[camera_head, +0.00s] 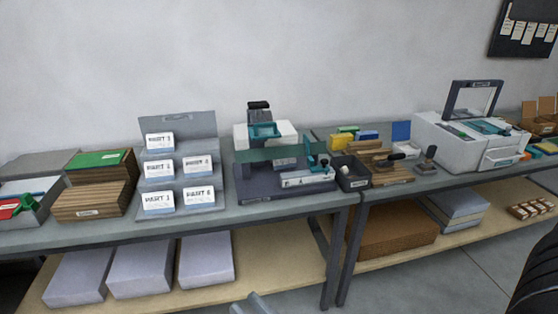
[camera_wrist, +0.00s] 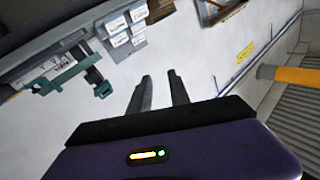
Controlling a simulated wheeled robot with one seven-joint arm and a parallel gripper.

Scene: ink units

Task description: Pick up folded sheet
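I cannot pick out a folded sheet for certain in either view. Flat paper-like things in the head view are a green sheet (camera_head: 100,158) on a brown stack and a blue upright panel (camera_head: 401,131). White labelled cards (camera_head: 159,170) stand in several rows on a grey stepped rack (camera_head: 176,123). My gripper (camera_wrist: 160,76) shows in the wrist view with its two dark fingers apart and nothing between them. It is tilted and away from the bench, with the wall and the cards (camera_wrist: 118,31) beyond it.
A teal and white press (camera_head: 265,132) stands mid-bench, with a dark bin (camera_head: 353,174) beside it. A white printer-like machine (camera_head: 460,142) is at the right. Pale blocks (camera_head: 140,268) fill part of the lower shelf. Bare bench top shows along the front edge.

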